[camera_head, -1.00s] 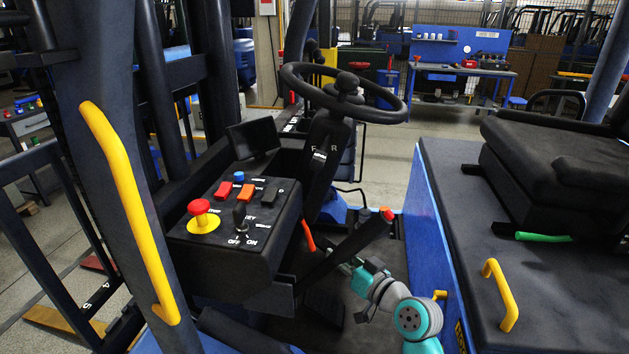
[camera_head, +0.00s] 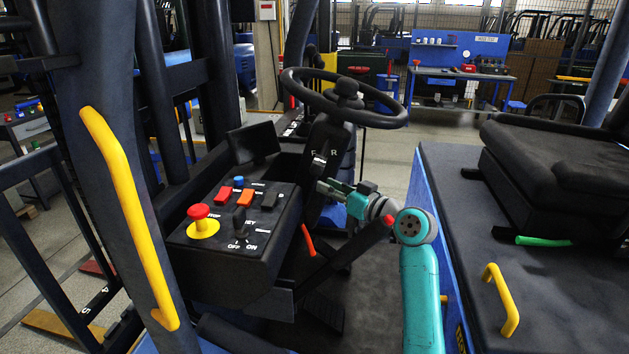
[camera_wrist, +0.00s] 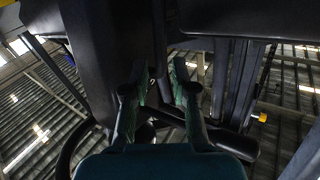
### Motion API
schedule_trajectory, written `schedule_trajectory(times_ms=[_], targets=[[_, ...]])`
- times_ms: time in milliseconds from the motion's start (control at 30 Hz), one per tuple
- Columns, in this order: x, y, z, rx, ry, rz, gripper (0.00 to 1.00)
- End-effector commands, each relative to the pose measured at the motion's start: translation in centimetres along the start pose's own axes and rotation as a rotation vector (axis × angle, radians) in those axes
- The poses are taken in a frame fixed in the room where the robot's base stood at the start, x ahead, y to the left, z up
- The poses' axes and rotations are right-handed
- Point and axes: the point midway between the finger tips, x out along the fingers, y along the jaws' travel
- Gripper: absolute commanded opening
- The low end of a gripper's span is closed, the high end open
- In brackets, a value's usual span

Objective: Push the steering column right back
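The dark steering column (camera_head: 322,140), marked F and R, rises behind the control box and leans slightly toward the seat. It carries the black steering wheel (camera_head: 390,116) with a hub on top. My gripper (camera_head: 322,187) is at the column's lower part, below the F/R marking, reaching in from the seat side. Whether it touches the column cannot be told. In the wrist view my gripper (camera_wrist: 160,66) shows two green-padded fingers apart, with nothing clearly held between them. A large dark body (camera_wrist: 95,50) lies close by there.
The control box (camera_head: 222,270) with a red emergency button (camera_head: 199,212) stands left of the column. A red-tipped lever (camera_head: 388,221) is just below my wrist. The seat (camera_head: 560,165) is on the right. A yellow grab handle (camera_head: 128,210) is at the left.

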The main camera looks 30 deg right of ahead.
Motion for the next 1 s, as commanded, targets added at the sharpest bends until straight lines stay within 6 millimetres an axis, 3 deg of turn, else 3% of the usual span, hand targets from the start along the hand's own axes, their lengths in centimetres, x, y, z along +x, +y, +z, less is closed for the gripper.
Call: schedule_trajectory(times_ms=[100, 300, 733, 867, 1000], targets=[[2.1, -0.1, 0.0, 0.001, -0.001, -0.002, 0.27], [4.5, 0.0, 0.0, 0.0, 0.0, -0.001, 0.27], [5.4, 0.0, 0.0, 0.0, 0.0, 0.001, 0.27], [5.4, 0.0, 0.0, 0.0, 0.0, 0.001, 0.0], [5.4, 0.0, 0.0, 0.0, 0.0, 0.001, 0.0]])
